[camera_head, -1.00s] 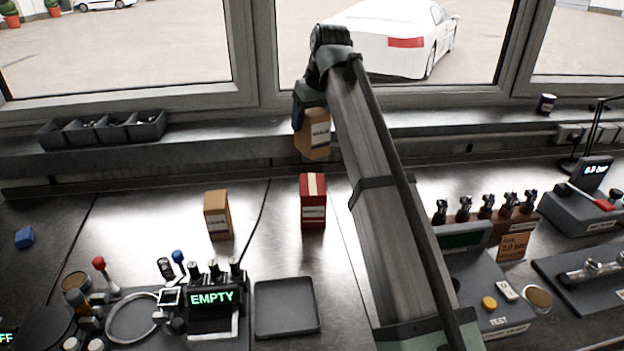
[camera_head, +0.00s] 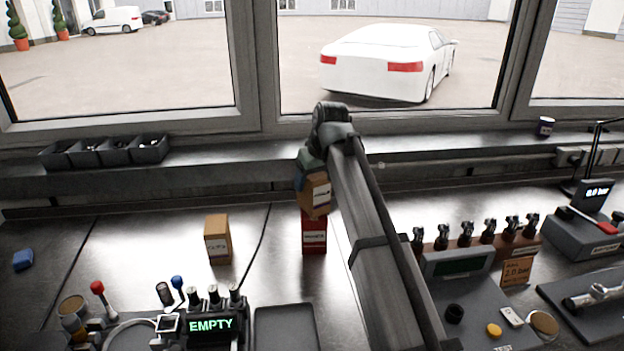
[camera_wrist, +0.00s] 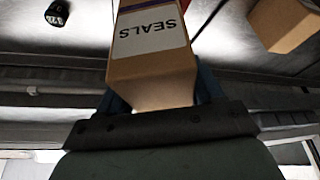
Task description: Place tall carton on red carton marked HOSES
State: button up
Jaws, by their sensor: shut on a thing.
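My gripper (camera_head: 302,178) is shut on a brown carton (camera_head: 317,197), whose white label reads SEALS in the wrist view (camera_wrist: 150,65). The blue fingers (camera_wrist: 160,97) are on either side of it. The red carton (camera_head: 314,238) stands upright on the bench; its label is too small to read surely. The held carton looks slightly tilted and overlaps the red carton's upper part in the head view, hiding its top. I cannot tell whether the two touch.
A grey tray (camera_head: 285,332) and an EMPTY display (camera_head: 211,325) are in front. The window ledge (camera_head: 230,160) with small bins (camera_head: 105,152) runs behind. Several tools stand at right.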

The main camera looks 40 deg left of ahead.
jog(key=o, duration=1.2)
jog(key=shift+f, duration=0.1)
jog(key=shift+o, duration=0.2)
jog(key=v, duration=1.2)
